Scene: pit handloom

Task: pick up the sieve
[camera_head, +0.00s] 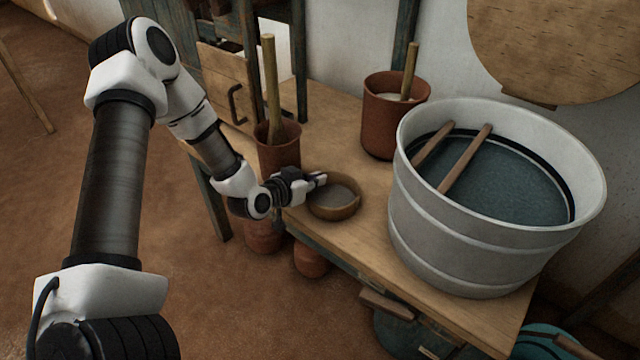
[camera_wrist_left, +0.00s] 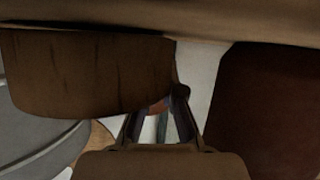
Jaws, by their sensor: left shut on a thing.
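The sieve (camera_head: 333,207) is a small round wooden ring with a greyish mesh inside, at the left front part of the wooden table. My right gripper is not in view.
A terracotta pot with a wooden pestle-like stick (camera_head: 277,150) stands close behind my left gripper. Another terracotta pot (camera_head: 385,125) is further back. A large grey tub (camera_head: 440,235) of dark liquid, with sticks across it, stands right of the sieve. The table's front edge (camera_head: 345,262) is near.

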